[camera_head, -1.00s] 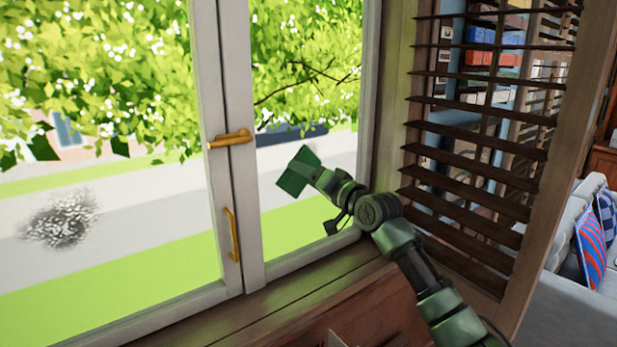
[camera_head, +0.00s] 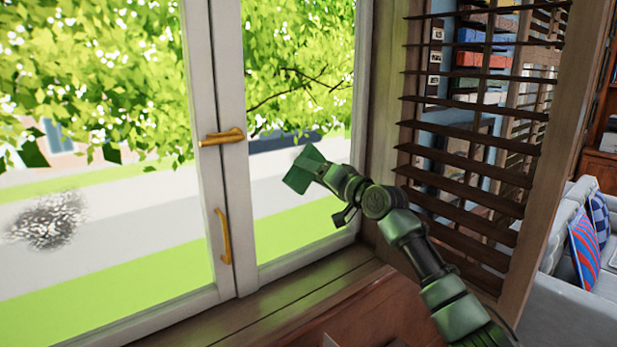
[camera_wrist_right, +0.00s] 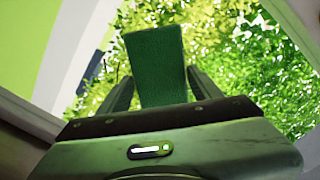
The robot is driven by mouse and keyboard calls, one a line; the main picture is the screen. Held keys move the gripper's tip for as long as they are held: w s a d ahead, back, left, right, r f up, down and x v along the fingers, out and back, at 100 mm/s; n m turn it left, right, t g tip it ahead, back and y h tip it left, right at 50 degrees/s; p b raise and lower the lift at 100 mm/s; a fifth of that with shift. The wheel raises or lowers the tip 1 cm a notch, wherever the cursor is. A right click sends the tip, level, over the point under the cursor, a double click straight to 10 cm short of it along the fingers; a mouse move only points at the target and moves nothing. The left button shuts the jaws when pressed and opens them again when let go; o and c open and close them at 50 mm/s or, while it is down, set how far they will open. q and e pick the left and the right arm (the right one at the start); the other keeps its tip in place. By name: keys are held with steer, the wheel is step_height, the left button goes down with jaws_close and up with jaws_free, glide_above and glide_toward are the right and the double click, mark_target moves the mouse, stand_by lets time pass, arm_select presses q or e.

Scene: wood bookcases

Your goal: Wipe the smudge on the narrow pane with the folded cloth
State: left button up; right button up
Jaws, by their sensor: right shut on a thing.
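The folded cloth (camera_head: 303,170) is a small green rectangle. My right gripper (camera_head: 322,175) is shut on it and holds it up before the narrow pane (camera_head: 300,110), right of the window's middle post. I cannot tell whether the cloth touches the glass. In the right wrist view the cloth (camera_wrist_right: 156,60) stands upright between the fingers of my gripper (camera_wrist_right: 158,95). A grey speckled patch (camera_head: 47,220) shows through or on the wide left pane. No clear smudge shows on the narrow pane. My left gripper is out of view.
A brass latch (camera_head: 222,137) and a brass handle (camera_head: 223,237) stand out from the middle post. A wooden sill (camera_head: 300,293) runs below. A slatted wooden shutter (camera_head: 480,130) stands close to the right of my arm. A grey sofa (camera_head: 570,250) is beyond it.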

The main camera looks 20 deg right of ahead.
steer(key=shift+w+d+b, duration=0.4)
steer(key=shift+d+b, duration=0.25)
steer(key=shift+d, duration=0.25)
steer(key=shift+w+d+b, duration=0.35)
steer(key=shift+d+b, duration=0.25)
steer(key=shift+d, duration=0.25)
steer(key=d, duration=0.1)
steer(key=w+d+b, duration=0.1)
steer(key=d, duration=0.1)
steer(key=shift+w+d+r+b, duration=0.1)
steer(key=shift+w+d+b, duration=0.1)
steer(key=shift+d+b, duration=0.1)
steer(key=shift+s+a, duration=0.1)
steer(key=shift+a, duration=0.05)
